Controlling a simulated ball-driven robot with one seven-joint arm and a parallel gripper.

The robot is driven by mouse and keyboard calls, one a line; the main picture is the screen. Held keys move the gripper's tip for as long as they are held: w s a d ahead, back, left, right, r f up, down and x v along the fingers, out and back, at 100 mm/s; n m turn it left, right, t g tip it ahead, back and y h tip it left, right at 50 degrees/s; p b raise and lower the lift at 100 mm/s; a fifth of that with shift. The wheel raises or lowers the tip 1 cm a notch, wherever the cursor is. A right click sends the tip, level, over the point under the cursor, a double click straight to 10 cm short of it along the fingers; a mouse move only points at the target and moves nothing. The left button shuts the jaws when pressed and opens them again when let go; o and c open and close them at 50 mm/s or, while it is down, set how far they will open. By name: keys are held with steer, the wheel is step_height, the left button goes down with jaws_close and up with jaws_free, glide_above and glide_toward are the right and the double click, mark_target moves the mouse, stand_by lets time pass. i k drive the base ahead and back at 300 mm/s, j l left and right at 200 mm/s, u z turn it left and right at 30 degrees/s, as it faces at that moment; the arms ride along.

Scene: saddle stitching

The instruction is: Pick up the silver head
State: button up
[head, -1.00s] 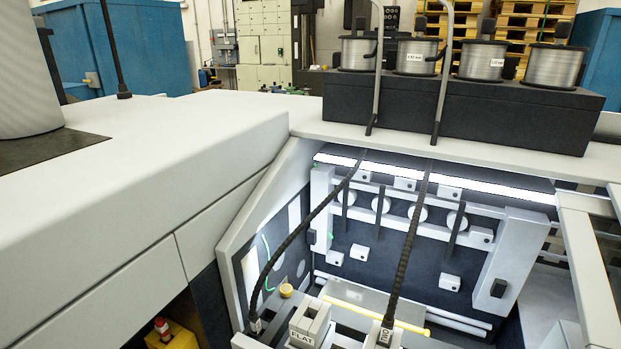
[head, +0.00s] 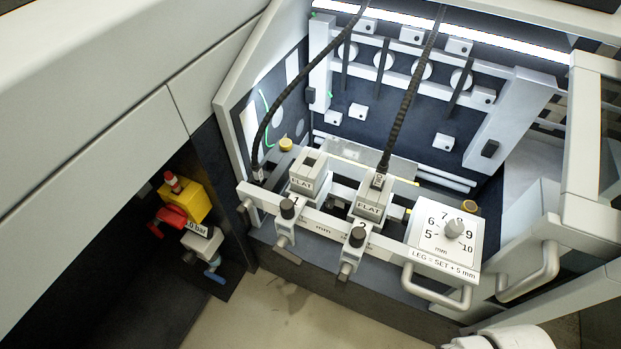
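I cannot tell from colour alone which one is the silver head. My gripper's fingers are not in view; only a white rounded part, probably of my arm, shows at the bottom right edge.
Two black-knobbed clamps (head: 287,210) (head: 357,238) front the rail. A second hose (head: 290,95) ends at the rail's left end. A dial panel (head: 445,236) and handle (head: 436,291) are at right. A yellow-and-red valve (head: 183,204) hangs left. Floor (head: 285,318) shows below.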

mark_target(308, 173)
steer(key=u, duration=0.7)
steer(key=l+u, duration=0.4)
steer(key=i+l+u, duration=0.1)
steer(key=l+u, duration=0.65)
steer(key=k+l, duration=0.05)
